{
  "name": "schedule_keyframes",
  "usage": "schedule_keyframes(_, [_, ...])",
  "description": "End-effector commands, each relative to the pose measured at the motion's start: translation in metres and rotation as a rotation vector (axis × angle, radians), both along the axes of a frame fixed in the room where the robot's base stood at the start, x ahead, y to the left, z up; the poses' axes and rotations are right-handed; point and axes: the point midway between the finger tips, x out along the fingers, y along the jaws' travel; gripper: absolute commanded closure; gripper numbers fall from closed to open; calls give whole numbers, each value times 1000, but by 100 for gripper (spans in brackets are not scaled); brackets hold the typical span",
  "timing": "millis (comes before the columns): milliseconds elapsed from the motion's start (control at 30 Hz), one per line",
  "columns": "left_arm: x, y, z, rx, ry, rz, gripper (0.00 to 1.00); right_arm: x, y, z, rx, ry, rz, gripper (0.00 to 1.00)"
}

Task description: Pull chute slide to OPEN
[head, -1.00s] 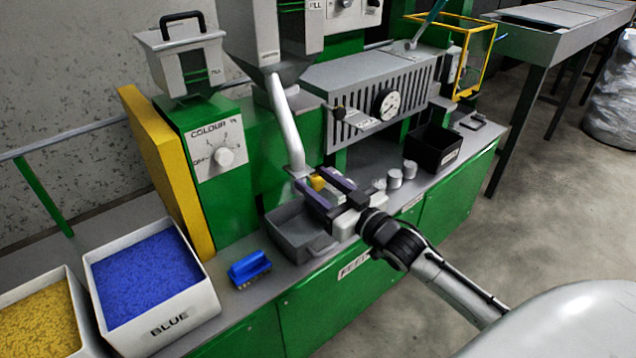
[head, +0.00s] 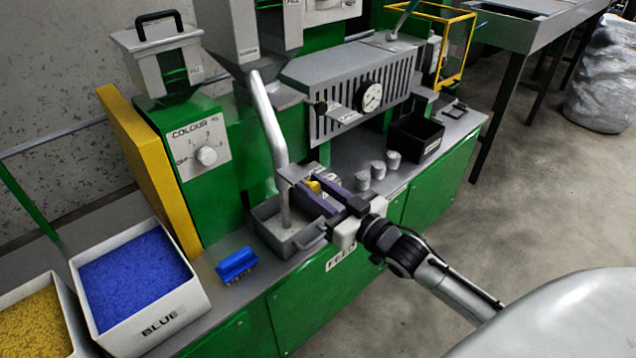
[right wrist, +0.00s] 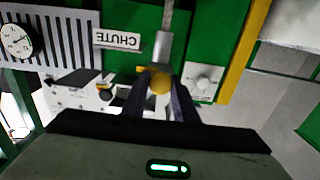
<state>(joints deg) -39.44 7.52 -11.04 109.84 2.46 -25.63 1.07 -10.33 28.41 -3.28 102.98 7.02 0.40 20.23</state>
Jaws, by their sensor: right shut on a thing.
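The chute pipe (head: 268,115) slopes down beneath the hopper at the machine's front. At its lower end is the chute slide, a small plate (head: 291,172) with a yellow knob (head: 314,187). My right gripper (head: 318,191) is shut on the knob, which also shows between the fingers in the right wrist view (right wrist: 160,83). A CHUTE label (right wrist: 117,39) shows upside down there. A pale stream (head: 286,205) falls from the chute mouth into the grey tray (head: 262,238), where pale material lies. My left gripper is not in view.
A blue brush (head: 236,265) lies left of the tray. Several small pale cups (head: 378,170) and a black bin (head: 416,138) stand to the right on the bench. White boxes of blue (head: 135,278) and yellow pellets (head: 30,318) are at left.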

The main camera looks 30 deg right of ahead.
Motion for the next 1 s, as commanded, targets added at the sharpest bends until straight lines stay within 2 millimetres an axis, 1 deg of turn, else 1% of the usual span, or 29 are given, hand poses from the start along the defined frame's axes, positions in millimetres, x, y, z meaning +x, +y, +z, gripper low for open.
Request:
schedule_keyframes(33, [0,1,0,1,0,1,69,-1,0,-1,-2,2,1,72])
schedule_keyframes(100, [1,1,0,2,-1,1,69,-1,0,-1,-2,2,0,61])
schedule_keyframes(133, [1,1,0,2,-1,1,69,-1,0,-1,-1,2,0,56])
schedule_keyframes(400, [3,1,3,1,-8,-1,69,-1,0,-1,-1,1,-1,56])
schedule_keyframes(533, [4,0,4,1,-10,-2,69,-8,-1,-1,0,2,-1,56])
schedule_keyframes(667, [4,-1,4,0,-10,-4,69,-27,-4,-2,-2,5,-1,56])
schedule_keyframes(800, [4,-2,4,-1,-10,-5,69,-53,-8,-2,-2,5,-1,56])
schedule_keyframes(1000, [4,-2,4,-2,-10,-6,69,-85,-14,-2,-2,6,-1,56])
